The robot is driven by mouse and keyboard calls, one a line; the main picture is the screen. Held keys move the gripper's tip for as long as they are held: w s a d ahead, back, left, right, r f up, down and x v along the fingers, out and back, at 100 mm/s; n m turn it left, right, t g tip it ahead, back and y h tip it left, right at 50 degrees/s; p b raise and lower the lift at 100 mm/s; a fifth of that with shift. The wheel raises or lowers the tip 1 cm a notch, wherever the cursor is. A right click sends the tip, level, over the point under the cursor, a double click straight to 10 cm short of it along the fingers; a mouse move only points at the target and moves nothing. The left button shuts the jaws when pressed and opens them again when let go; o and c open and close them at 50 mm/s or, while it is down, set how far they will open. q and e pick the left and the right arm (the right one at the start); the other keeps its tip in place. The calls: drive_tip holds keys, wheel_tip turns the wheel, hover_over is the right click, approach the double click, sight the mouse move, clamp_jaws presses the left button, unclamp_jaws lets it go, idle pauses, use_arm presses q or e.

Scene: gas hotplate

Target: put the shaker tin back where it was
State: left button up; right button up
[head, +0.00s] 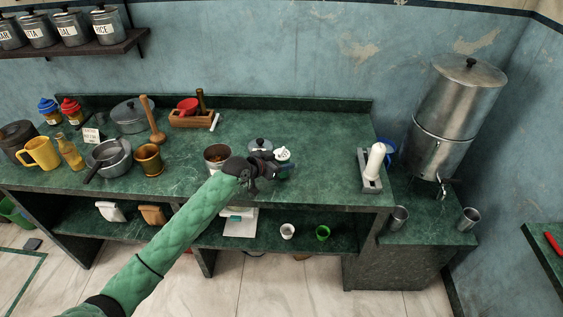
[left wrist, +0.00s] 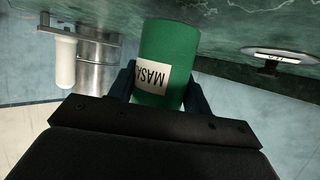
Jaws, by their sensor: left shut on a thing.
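The shaker tin (left wrist: 168,50) is a green cylinder with a white label reading "MASA". In the left wrist view it sits between my left gripper's fingers (left wrist: 166,85), which are shut on it. In the head view my left gripper (head: 266,170) is over the front part of the green counter. The tin's pale top (head: 282,155) shows just beyond the gripper, and most of its body is hidden there. I cannot tell whether its base touches the counter. My right gripper is not in view.
A pot with brown contents (head: 217,154) is close left of the gripper, and a grey lidded vessel (head: 260,146) is just behind it. A white cylinder on a stand (head: 375,160) and a large metal urn (head: 450,110) are to the right. The green counter (head: 325,150) between is clear.

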use_arm(q)
drive_tip(key=shift+f, duration=0.65)
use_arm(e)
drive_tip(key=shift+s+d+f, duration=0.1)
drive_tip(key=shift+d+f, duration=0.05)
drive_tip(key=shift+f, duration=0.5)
use_arm(q)
drive_tip(key=shift+f, duration=0.15)
drive_tip(key=o, duration=1.1)
drive_tip(key=shift+c, duration=0.2)
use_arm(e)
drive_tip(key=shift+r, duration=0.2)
use_arm(q)
drive_tip(key=shift+r, duration=0.2)
drive_tip(key=shift+s+a, duration=0.2)
drive_tip(key=shift+a, duration=0.1)
drive_tip(key=b+v, duration=0.3)
drive_tip(key=v, duration=0.7)
drive_tip(key=shift+s+a, duration=0.1)
drive_tip(key=shift+s, duration=0.05)
drive_tip(key=shift+s+a+r, duration=0.25)
drive_tip(key=shift+a+r, duration=0.05)
drive_tip(key=shift+r, duration=0.05)
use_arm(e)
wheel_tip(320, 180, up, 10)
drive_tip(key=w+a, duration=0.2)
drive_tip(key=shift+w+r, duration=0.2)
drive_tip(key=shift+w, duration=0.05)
